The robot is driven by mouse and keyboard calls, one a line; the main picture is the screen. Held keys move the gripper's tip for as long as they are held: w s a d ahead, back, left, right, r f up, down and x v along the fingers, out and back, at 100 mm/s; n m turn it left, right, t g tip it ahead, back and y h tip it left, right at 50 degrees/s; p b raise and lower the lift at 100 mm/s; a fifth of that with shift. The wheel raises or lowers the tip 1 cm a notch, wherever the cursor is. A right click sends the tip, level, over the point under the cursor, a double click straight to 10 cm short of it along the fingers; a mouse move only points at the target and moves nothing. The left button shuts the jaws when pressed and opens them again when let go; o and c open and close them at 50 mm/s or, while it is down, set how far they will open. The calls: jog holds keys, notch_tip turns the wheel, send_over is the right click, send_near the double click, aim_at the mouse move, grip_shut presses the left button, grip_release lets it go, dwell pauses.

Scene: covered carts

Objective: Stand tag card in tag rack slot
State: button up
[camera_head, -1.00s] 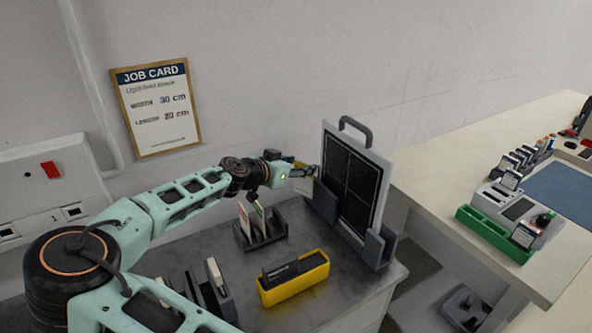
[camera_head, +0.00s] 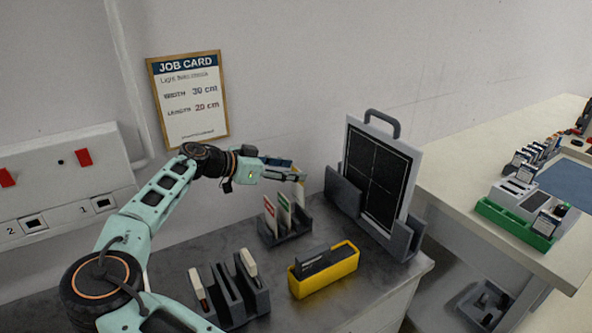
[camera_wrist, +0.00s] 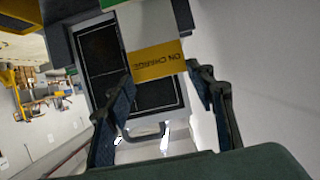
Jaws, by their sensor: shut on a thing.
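My gripper (camera_head: 296,177) is shut on a tag card (camera_head: 300,190), held in the air above and behind the tag rack. In the wrist view the card (camera_wrist: 153,62) is white with a yellow band reading "ON CHARGE", between the two fingers (camera_wrist: 158,76). The dark grey tag rack (camera_head: 290,238) stands on the grey cart top. A red-topped card (camera_head: 270,207) and a green-topped card (camera_head: 284,208) stand in its left slots. The right part of the rack shows no card. The held card is apart from the rack.
A black-panelled board with a handle (camera_head: 378,170) stands in a grey holder just right of the gripper. A yellow tray (camera_head: 335,277) and another grey rack (camera_head: 236,295) are in front. A job card (camera_head: 190,105) hangs on the wall behind.

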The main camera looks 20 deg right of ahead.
aim_at(297, 187)
jog(key=shift+f+b, duration=1.25)
jog(key=shift+f, duration=1.7)
jog(key=o, duration=1.1)
jog(key=shift+a, duration=0.15)
jog(key=v, duration=1.2)
